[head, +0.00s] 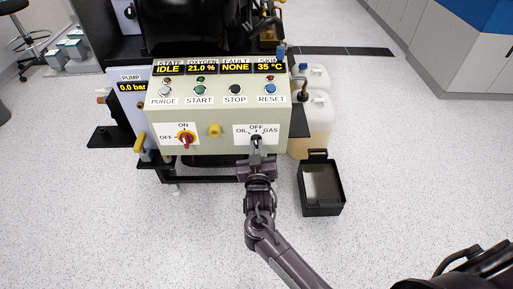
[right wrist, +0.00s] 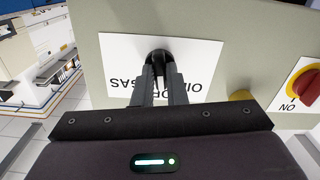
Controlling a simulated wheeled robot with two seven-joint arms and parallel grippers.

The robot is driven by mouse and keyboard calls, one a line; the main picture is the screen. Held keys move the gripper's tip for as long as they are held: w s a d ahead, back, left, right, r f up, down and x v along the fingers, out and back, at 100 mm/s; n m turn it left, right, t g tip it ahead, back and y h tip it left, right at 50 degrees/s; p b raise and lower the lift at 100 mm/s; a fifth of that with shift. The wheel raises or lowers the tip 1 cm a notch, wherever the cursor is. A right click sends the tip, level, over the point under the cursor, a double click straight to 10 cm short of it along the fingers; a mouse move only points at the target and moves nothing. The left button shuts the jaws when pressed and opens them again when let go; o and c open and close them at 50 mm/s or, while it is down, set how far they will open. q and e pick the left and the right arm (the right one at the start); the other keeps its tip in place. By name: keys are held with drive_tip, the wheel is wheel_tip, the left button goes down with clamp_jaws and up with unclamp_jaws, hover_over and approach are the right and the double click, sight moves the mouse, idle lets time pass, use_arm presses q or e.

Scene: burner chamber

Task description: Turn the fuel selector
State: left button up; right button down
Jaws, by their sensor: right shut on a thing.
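The fuel selector (head: 256,138) is a small black knob on a white plate (head: 243,130) marked OIL, OFF and GAS, at the lower right of the cream control panel (head: 215,108). My right gripper (head: 256,148) reaches it from the front. In the right wrist view the two fingers (right wrist: 158,75) are shut on the black knob (right wrist: 158,56), and the plate appears upside down behind them. The fingers cover part of the knob and the OFF label, so I cannot tell which way it points. My left gripper is not in view.
A red and yellow ON/OFF switch (head: 186,138) and a yellow knob (head: 214,130) sit left of the selector. PURGE, START, STOP and RESET buttons are above, under displays. A black open box (head: 320,208) and plastic canisters (head: 319,122) stand to the right. Floor in front is clear.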

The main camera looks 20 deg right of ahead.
drive_tip(key=shift+m, duration=0.7)
drive_tip(key=c, duration=1.5)
unclamp_jaws()
drive_tip(key=shift+o, duration=0.2)
drive_tip(key=shift+s, duration=0.1)
